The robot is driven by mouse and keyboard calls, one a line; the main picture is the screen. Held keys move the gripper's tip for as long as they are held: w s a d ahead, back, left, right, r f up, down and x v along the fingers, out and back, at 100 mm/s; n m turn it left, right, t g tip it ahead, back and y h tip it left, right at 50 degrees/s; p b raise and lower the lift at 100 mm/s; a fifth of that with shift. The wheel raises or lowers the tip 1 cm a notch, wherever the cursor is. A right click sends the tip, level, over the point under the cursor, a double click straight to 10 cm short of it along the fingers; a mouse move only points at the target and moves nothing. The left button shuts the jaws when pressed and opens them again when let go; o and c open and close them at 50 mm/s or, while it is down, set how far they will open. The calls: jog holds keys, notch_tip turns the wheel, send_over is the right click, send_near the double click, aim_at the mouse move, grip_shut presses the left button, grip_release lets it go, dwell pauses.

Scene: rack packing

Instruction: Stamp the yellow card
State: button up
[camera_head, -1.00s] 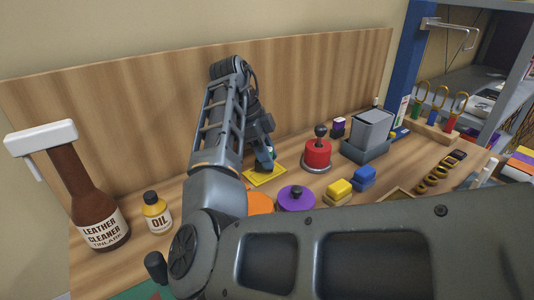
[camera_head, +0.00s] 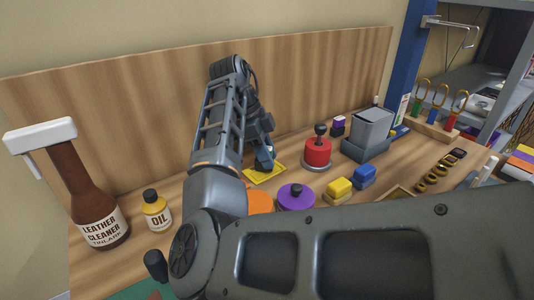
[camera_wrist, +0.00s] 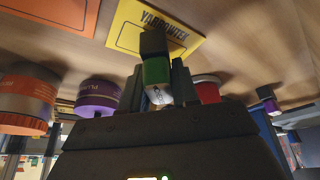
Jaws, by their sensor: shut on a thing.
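The yellow card (camera_head: 262,176) lies flat on the wooden bench, partly behind my arm. In the wrist view the yellow card (camera_wrist: 133,36) shows dark lettering and an outlined box. My gripper (camera_wrist: 157,82) is shut on a small stamp (camera_wrist: 156,70) with a black end, a green band and a pale part between the fingers. The black end overlaps the card's edge in the wrist view; I cannot tell if it touches. In the head view my gripper (camera_head: 266,158) is low over the card.
An orange tin (camera_wrist: 27,97) and a purple tin (camera_head: 296,198) stand near the card. A red tin (camera_head: 317,152) with a black knob is to its right. An oil bottle (camera_head: 156,214) and a brown cleaner bottle (camera_head: 92,205) stand left.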

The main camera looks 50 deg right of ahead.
jog(key=shift+f, duration=0.35)
dwell(0.7)
notch_tip(320, 180, up, 7)
jog(key=p, duration=0.6)
jog(key=shift+r, duration=0.1)
dwell(1.0)
